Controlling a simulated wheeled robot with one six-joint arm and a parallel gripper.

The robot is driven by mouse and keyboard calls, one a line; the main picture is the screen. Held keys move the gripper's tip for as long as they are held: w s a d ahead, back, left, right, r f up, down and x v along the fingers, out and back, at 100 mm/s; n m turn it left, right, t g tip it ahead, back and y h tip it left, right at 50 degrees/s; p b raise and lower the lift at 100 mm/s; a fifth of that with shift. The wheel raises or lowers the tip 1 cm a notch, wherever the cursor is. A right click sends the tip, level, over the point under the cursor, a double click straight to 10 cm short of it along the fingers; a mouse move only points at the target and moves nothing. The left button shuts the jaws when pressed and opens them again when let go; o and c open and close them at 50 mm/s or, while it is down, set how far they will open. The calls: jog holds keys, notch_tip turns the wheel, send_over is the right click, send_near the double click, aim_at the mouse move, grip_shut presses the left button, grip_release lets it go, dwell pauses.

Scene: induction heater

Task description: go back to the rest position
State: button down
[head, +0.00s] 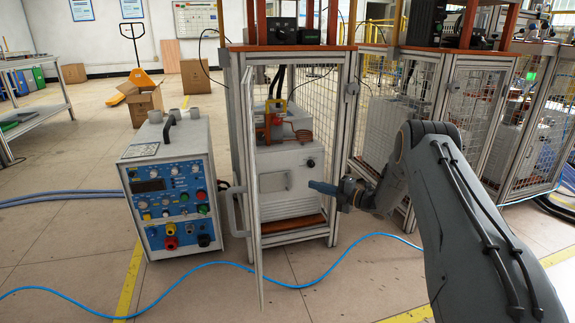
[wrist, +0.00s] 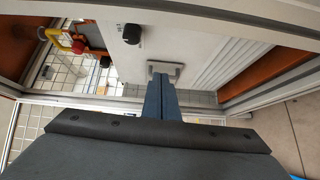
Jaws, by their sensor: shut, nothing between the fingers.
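My gripper (head: 324,188) is in front of the open cabinet, at the end of my arm, which reaches in from the right in the head view. Its blue fingers are shut together with nothing between them. In the wrist view the gripper (wrist: 161,95) points at the white front of the induction heater (wrist: 195,40), near a small grey fitting. The induction heater (head: 285,185) stands inside the mesh cabinet, with a copper coil on top. The fingertips overlap the cabinet opening in the head view; I cannot tell their exact distance from the heater.
The cabinet's door (head: 252,190) stands open toward me, left of my gripper. A control unit (head: 171,190) with knobs stands on the floor at left. A blue cable (head: 210,264) crosses the floor. More mesh cabinets (head: 470,95) stand at right.

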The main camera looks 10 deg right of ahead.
notch_tip(320, 180, up, 7)
jog(key=w+m+t+h, duration=0.2)
jog(key=m+h, duration=0.4)
jog(key=m, duration=0.1)
jog(key=s+d+r+m+g+h, duration=0.1)
jog(key=s+d+r+m+h, duration=0.1)
jog(key=s+r+m+h, duration=0.35)
jog(key=s+a+f+m+g+h, duration=0.15)
jog(key=s+m+g, duration=0.45)
jog(key=s, duration=1.5)
jog(key=s+a+f+m+g, duration=0.1)
jog(key=s+a+m+g, duration=0.25)
jog(key=s+m, duration=1.15)
jog(key=s+a+r+n+g+p, duration=0.1)
jog(key=s+a+r+n+p, duration=0.1)
jog(key=s+a+r+n, duration=0.4)
jog(key=s+a+r+n+g+y+p, duration=0.1)
jog(key=s+a+r+n, duration=0.15)
jog(key=s+a, duration=0.65)
jog(key=s+a+r+n+g+p, duration=0.1)
jog(key=s+a+r+n+p, duration=0.1)
jog(key=s+a+r+n, duration=0.5)
jog(key=s+d+r+m+p, duration=0.1)
jog(key=d+r+m+p, duration=0.3)
jog(key=d+r+p, duration=0.7)
jog(key=s+d+r+m+h+p, duration=0.1)
jog(key=d+r+m+p, duration=0.4)
jog(key=p, duration=2.2)
jog(key=d+r, duration=0.6)
jog(key=r, duration=0.5)
